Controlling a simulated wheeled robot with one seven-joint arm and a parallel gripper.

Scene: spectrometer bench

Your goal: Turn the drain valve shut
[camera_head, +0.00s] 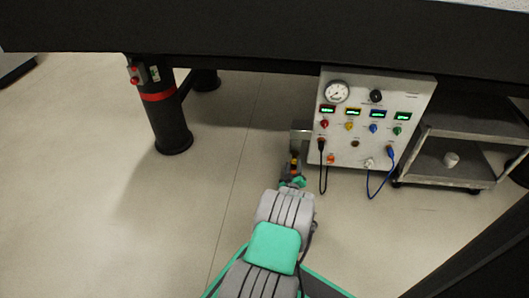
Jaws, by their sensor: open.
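No part is clearly marked as the drain valve at this size. A small fitting with red parts (136,75) sits on the upper left side of the black table leg. An orange-red knob (331,158) sits low on the left of the grey instrument panel (345,130). I cannot tell which, if either, is the valve. My gripper (300,134) is at the far end of my arm, by the panel's lower left edge and well right of the leg. It is small and its fingers are hard to make out; nothing is seen held in it.
The dark bench (230,30) runs across the top as an overhang. A grey cart (450,175) with a small white item (451,159) stands right of the panel. Black and blue cables (378,185) hang from the panel. The pale floor at left is clear.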

